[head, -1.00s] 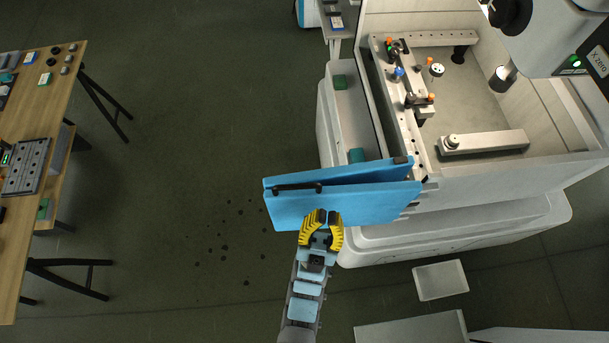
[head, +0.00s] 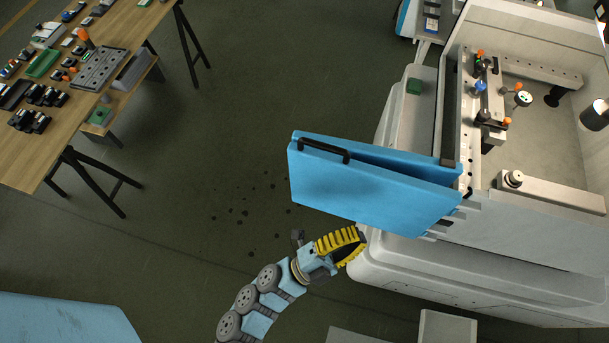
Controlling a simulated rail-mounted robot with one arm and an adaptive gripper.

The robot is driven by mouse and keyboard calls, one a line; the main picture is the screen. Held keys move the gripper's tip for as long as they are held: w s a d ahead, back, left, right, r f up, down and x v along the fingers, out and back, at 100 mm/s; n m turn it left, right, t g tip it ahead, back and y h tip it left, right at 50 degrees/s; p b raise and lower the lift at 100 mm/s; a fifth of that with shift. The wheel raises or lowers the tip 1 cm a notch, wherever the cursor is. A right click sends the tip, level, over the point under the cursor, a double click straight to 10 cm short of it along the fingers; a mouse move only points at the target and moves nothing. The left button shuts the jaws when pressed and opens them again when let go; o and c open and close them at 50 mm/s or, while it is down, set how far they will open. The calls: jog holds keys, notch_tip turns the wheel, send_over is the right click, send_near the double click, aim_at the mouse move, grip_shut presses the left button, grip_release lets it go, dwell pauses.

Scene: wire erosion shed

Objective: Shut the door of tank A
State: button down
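The tank (head: 585,165) is an open, light grey basin at the upper right with fixtures inside. The blue door (head: 365,195) stands swung out to the left from the tank's near left corner, clear of the tank's left opening. It shows as two blue faces in a narrow V. A black handle (head: 324,149) is on the door's far-left end, at the upper edge. My gripper (head: 362,238), with yellow ribbed fingers, is in front of the door's lower edge, apart from the handle. It holds nothing that I can see; its fingertips overlap in view, so its opening is unclear.
A wooden table (head: 150,25) with tools and a perforated plate (head: 100,68) stands at the upper left. The white machine base (head: 390,270) is just right of my gripper. Light grey boxes (head: 447,325) are at the bottom. The floor left of the door is clear.

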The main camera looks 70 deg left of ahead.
jog(key=s+a+f+n+g+y+b, duration=0.2)
jog(key=s+a+f+g+y+b, duration=0.4)
jog(key=f, duration=0.4)
jog(key=n+g+y+b, duration=0.1)
jog(key=g+y+b, duration=0.4)
jog(key=g+y, duration=0.1)
send_near(298, 186)
jog(key=shift+x, duration=4.1)
jog(key=shift+r, duration=0.1)
jog(key=shift+a, duration=0.15)
